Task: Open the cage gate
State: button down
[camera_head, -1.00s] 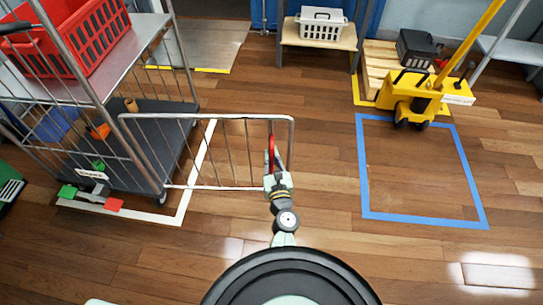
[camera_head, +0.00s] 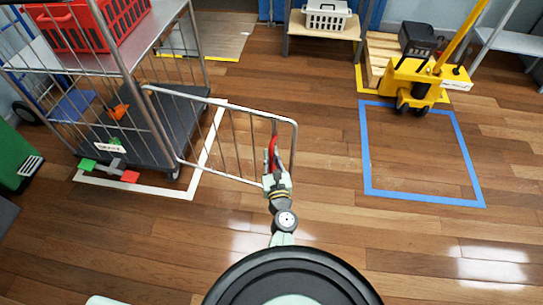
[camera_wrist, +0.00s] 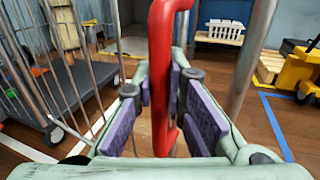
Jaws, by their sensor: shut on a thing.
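The cage gate (camera_head: 222,134) is a grey metal frame with thin vertical bars, joined at its left side to the roll cage (camera_head: 150,95). It stands swung out from the cage, over the wooden floor. A red handle (camera_head: 272,152) is on the gate near its free right end. My gripper (camera_head: 274,172) is at this handle. In the wrist view the red handle (camera_wrist: 161,75) stands upright between the purple pads of my gripper (camera_wrist: 165,105), which is shut on it.
A red crate (camera_head: 75,25) sits on the cage's upper shelf. Green and red pedals (camera_head: 110,170) lie at its base. A yellow pallet truck (camera_head: 415,80) stands at back right, beyond a blue floor outline (camera_head: 368,150). A white basket (camera_head: 326,16) sits on a bench. The blue outline's inside is clear.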

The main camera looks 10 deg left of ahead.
jog(key=shift+d, duration=0.3)
jog(key=c, duration=1.8)
grip_release()
jog(key=shift+o, duration=1)
jog(key=shift+a, duration=0.15)
notch_tip(320, 180, up, 10)
jog(key=shift+r, duration=0.2)
jog(key=shift+f, duration=0.15)
